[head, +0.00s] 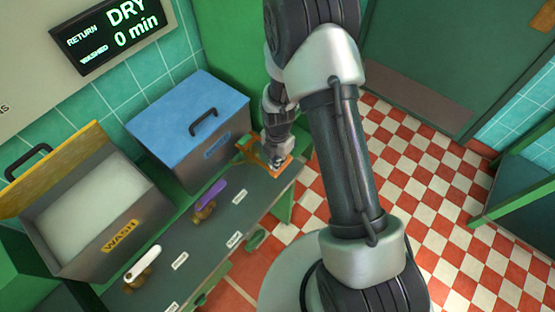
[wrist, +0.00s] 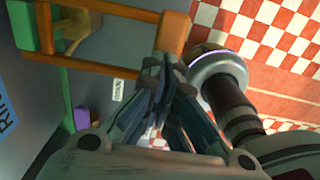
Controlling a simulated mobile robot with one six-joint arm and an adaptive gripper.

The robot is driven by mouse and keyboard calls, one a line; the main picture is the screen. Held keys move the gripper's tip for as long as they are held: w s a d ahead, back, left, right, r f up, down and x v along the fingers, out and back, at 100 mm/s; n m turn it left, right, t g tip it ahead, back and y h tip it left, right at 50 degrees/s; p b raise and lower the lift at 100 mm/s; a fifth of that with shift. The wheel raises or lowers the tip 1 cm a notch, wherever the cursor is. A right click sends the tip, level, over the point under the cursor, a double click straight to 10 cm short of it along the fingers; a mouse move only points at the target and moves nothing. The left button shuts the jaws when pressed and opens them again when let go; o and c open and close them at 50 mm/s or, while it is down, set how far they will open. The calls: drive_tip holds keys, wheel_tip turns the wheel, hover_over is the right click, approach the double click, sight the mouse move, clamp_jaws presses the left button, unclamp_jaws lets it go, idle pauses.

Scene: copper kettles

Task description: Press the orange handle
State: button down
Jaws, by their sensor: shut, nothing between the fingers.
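The orange handle (wrist: 172,33) is an open frame with two long bars and a thicker grip at its end. It fills the top left of the wrist view, and a brass-coloured fitting (wrist: 85,28) shows between its bars. In the head view the orange handle (head: 285,169) is at the far right end of the counter, partly hidden by my arm. My gripper (wrist: 170,65) is shut and empty. Its fingertips are right at the lower end of the orange grip; I cannot tell whether they touch it. In the head view my gripper (head: 276,164) is over the handle.
A purple lever (head: 211,194) and a white lever (head: 146,258) sit along the dark counter (head: 205,255). Behind them stand a blue-lidded box (head: 190,115) and an open WASH basin (head: 95,210). A sign (head: 110,32) reads DRY, 0 min. The checkered floor (head: 450,190) is clear.

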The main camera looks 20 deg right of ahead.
drive_tip(key=shift+f, duration=0.15)
drive_tip(key=f+b, duration=0.3)
drive_tip(key=f, duration=0.1)
drive_tip(key=f+b, duration=0.2)
drive_tip(key=f, duration=0.1)
drive_tip(key=shift+s+d+f+b, duration=0.1)
drive_tip(key=shift+s+d+b, duration=0.05)
drive_tip(key=shift+s+b, duration=0.15)
